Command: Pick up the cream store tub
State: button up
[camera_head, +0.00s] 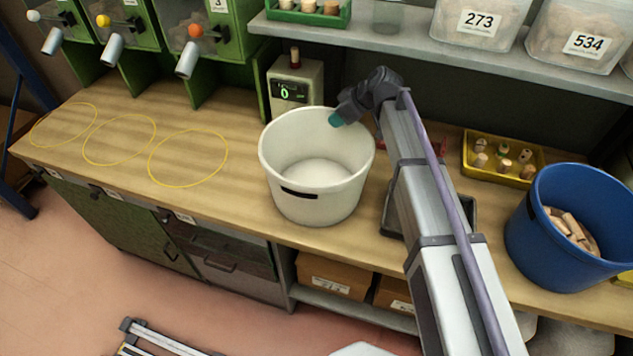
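The cream store tub (312,210) stands upright on the wooden workbench, near the middle of the view. It is round and open-topped, with a dark slot-like mark on its front side. Its inside looks empty. My arm reaches in from the lower right and bends down at the tub's far right rim. My gripper (337,119) is at that rim, where only a small teal tip shows. I cannot tell whether it touches the rim or is open or shut; the fingers are mostly hidden.
A display unit (296,85) stands close behind the tub. Green dispensers (205,45) stand at the back left, above bench space with yellow rings. A shelf (400,47) overhangs the back.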

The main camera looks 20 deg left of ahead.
jog(key=shift+r, duration=0.1)
grip_shut()
dwell(0.6)
